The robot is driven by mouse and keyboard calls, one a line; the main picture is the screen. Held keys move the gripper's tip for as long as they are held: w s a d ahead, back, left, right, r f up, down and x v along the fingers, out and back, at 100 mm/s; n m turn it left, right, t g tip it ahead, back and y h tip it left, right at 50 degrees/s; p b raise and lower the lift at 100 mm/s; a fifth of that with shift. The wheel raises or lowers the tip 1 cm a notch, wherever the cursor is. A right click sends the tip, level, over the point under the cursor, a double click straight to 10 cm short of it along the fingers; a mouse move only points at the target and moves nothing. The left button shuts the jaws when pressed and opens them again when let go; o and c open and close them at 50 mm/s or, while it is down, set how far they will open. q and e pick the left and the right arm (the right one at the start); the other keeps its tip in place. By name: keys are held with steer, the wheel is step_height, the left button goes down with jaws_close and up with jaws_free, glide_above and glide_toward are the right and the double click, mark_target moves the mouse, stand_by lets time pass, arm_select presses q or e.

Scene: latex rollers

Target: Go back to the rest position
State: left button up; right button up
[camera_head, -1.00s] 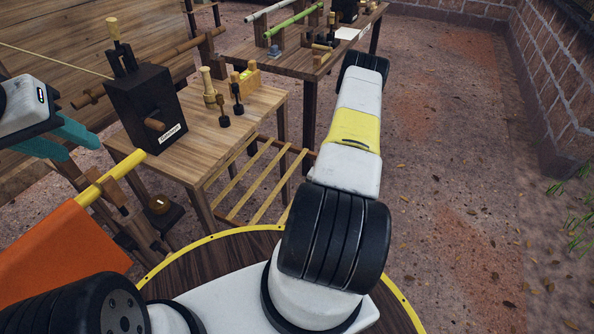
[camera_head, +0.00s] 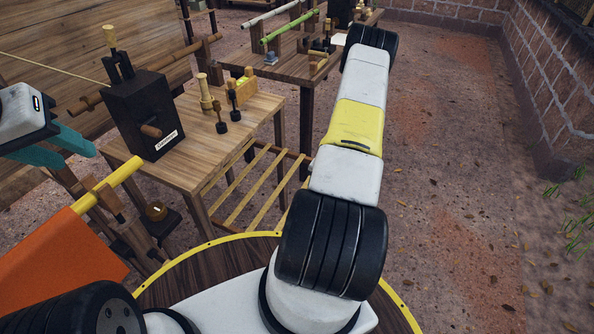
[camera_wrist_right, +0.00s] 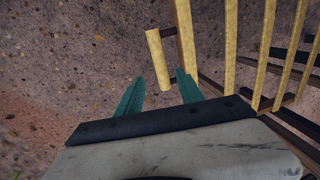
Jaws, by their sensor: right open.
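My left gripper (camera_head: 78,154) is at the left edge of the head view, with its two teal fingers apart and nothing between them. It hangs in front of the small wooden table, above the yellow bar. My right gripper (camera_wrist_right: 160,78) shows in the right wrist view with its teal fingers spread and empty, over the brown ground. In the head view my right arm reaches forward across the middle, and its gripper is hidden there.
The wooden table (camera_head: 185,155) carries a black crank box (camera_head: 143,112) and several wooden pegs. An orange sheet (camera_head: 60,258) hangs from a yellow bar (camera_head: 110,185) at lower left. Yellow slats (camera_wrist_right: 230,45) lie close right of my right gripper. Open ground (camera_head: 455,150) is at right.

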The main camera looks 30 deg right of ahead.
stand_by(0.4)
steer(key=w+a+r+n+t, duration=0.1)
steer(key=w+a+r, duration=0.15)
steer(key=r, duration=0.55)
steer(key=w+a+r+n, duration=0.1)
steer(key=w+r, duration=0.2)
steer(key=r, duration=0.5)
steer(key=a+r+n, duration=0.1)
steer(key=a+r, duration=0.2)
steer(key=r, duration=0.3)
steer(key=s+a+r+n+t, duration=0.1)
steer(key=a+r, duration=0.2)
steer(key=r, duration=0.4)
steer(key=a+r+n, duration=0.1)
steer(key=a+r, duration=0.2)
steer(key=r, duration=0.3)
steer(key=s+a+r+n+t, duration=0.1)
steer(key=s+a+r+n, duration=0.2)
steer(key=s+a+r, duration=0.4)
steer(key=s+a+r+n+t, duration=0.1)
steer(key=s+a+r+n, duration=0.2)
steer(key=s+a+r, duration=0.4)
steer(key=s+r, duration=0.5)
steer(key=s, duration=0.4)
steer(key=shift+y, duration=0.4)
steer(key=shift+s+a, duration=0.1)
